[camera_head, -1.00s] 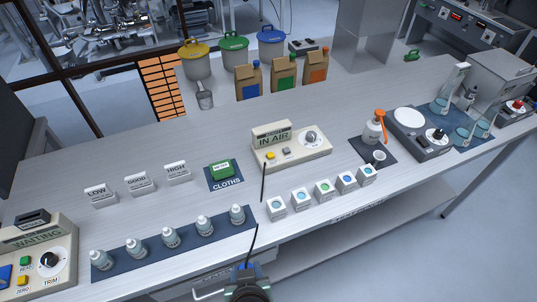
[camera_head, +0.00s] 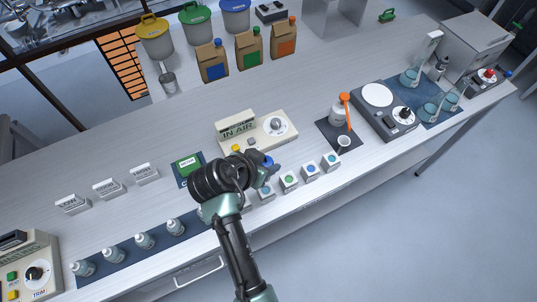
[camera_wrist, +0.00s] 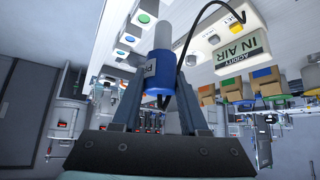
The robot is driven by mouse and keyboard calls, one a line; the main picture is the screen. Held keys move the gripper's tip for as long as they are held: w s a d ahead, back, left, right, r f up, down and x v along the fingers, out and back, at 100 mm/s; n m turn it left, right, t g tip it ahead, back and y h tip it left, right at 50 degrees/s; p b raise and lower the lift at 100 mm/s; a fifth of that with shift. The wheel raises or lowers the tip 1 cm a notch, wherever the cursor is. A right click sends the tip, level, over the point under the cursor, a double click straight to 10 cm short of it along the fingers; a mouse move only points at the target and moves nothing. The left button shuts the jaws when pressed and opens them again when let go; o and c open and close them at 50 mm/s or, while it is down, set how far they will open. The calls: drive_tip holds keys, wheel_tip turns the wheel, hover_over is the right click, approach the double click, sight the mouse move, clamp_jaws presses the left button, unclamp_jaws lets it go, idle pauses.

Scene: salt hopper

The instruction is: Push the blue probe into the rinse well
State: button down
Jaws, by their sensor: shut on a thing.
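The blue probe (camera_wrist: 158,72) has a blue collar, a pale label and a grey shaft, with a black cable bending from it. My gripper (camera_wrist: 160,92) is shut on its blue collar in the wrist view. In the head view my gripper (camera_head: 266,168) is over the bench, just in front of the meter (camera_head: 258,132), which reads IN AIR; a little blue of the probe shows there. A small white cup (camera_head: 343,142), possibly the rinse well, stands on a dark mat to the right, apart from the gripper. My wrist hides part of the bench.
Small white boxes with coloured dots (camera_head: 289,182) line the front edge, close by my gripper. A stirrer plate (camera_head: 384,112) is further right. Small bottles (camera_head: 145,241) stand at front left.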

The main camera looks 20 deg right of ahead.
drive_tip(key=shift+a+r, duration=0.1)
drive_tip(key=shift+a, duration=0.05)
drive_tip(key=shift+f+b, duration=2.35)
drive_tip(key=shift+f, duration=0.65)
drive_tip(key=shift+f+b, duration=2.4)
drive_tip(key=shift+f, duration=0.65)
drive_tip(key=shift+c, duration=1.8)
unclamp_jaws()
drive_tip(key=shift+o, duration=0.2)
drive_tip(key=o, duration=0.3)
